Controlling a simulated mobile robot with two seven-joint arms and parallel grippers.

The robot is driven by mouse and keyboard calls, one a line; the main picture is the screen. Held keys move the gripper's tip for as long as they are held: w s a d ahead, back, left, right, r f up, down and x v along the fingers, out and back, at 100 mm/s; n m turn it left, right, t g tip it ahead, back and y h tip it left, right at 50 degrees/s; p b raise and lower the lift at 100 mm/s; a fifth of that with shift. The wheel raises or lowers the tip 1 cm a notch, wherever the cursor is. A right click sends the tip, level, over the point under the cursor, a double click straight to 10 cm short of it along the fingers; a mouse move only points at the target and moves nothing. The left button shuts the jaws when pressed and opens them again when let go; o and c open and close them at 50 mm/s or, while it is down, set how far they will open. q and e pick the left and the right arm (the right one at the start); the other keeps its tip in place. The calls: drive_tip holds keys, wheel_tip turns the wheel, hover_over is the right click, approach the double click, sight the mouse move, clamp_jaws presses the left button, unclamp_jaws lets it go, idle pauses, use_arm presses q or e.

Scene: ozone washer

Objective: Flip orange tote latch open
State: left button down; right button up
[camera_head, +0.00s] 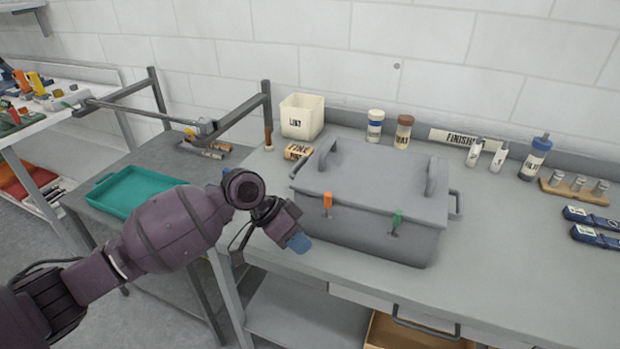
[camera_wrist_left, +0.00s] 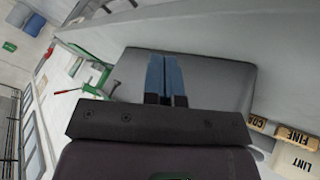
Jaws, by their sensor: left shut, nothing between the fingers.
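A grey lidded tote (camera_head: 372,180) sits on the workbench. An orange latch (camera_head: 327,200) stands upright on the left of its front, and a green latch (camera_head: 397,218) is on the right. My left gripper (camera_head: 299,243) is in front of the tote's left front corner, below and left of the orange latch and apart from it. Its blue fingers are together and empty, which also shows in the left wrist view (camera_wrist_left: 166,76). I cannot make out the orange latch in the left wrist view. My right gripper is not in view.
A white LINT box (camera_head: 302,117), a FINE block (camera_head: 298,152) and bottles (camera_head: 375,125) line the back of the bench. A teal tray (camera_head: 135,190) lies on a lower table at left.

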use_arm(q)
drive_tip(key=w+r, duration=0.4)
drive_tip(key=r, duration=0.2)
drive_tip(key=g, duration=0.1)
approach(329, 198)
drive_tip(key=w+a+r, duration=0.1)
drive_tip(key=w+a, duration=0.1)
drive_tip(key=w, duration=0.1)
drive_tip(key=shift+a+r+p, duration=0.15)
drive_tip(key=shift+r+p, duration=0.15)
drive_tip(key=shift+r, duration=0.05)
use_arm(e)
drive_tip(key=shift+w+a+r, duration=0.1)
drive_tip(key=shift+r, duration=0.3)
use_arm(q)
drive_tip(key=x, duration=1)
drive_tip(key=shift+f+p, duration=0.15)
drive_tip(key=shift+p, duration=0.2)
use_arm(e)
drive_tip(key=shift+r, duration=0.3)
use_arm(q)
drive_tip(key=shift+a, duration=0.1)
drive_tip(key=shift+f, duration=0.1)
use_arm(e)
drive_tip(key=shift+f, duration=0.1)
